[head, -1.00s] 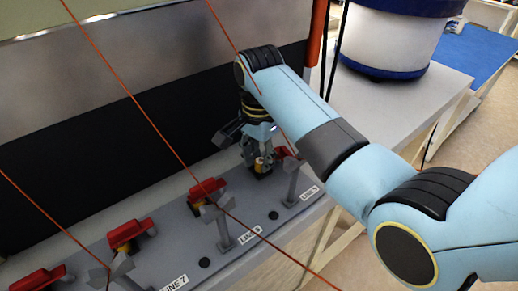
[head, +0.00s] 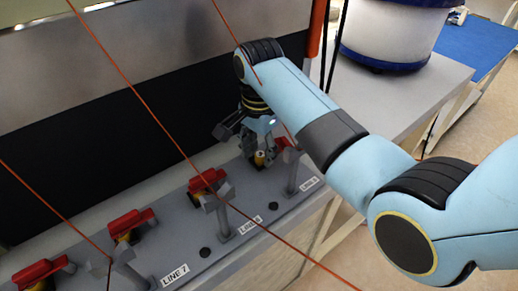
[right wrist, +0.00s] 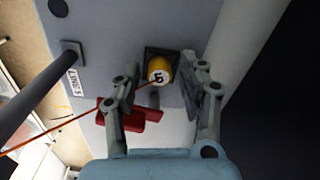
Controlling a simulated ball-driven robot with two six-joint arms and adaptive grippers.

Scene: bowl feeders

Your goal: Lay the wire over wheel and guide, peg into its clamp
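My right gripper (head: 259,160) points down over the far end of the grey rail, by the label at far right. In the right wrist view its fingers (right wrist: 159,74) stand apart on both sides of a yellow peg (right wrist: 159,68) with a dark mark on its white end. Gaps show beside the peg, which sits in a dark square clamp (right wrist: 148,54). The clamp's red lever (right wrist: 146,118) lies beside the left finger. An orange wire (right wrist: 62,126) runs from the peg to the lower left. A grey guide post (head: 293,178) stands nearby. The wheel cannot be made out. My left gripper is out of view.
More red-levered clamps (head: 207,181) and grey posts (head: 224,222) line the rail (head: 185,240) to the left, with taut orange wires (head: 135,92) crossing above. A white and blue bowl feeder (head: 388,35) stands on a grey table (head: 425,85) behind my right arm.

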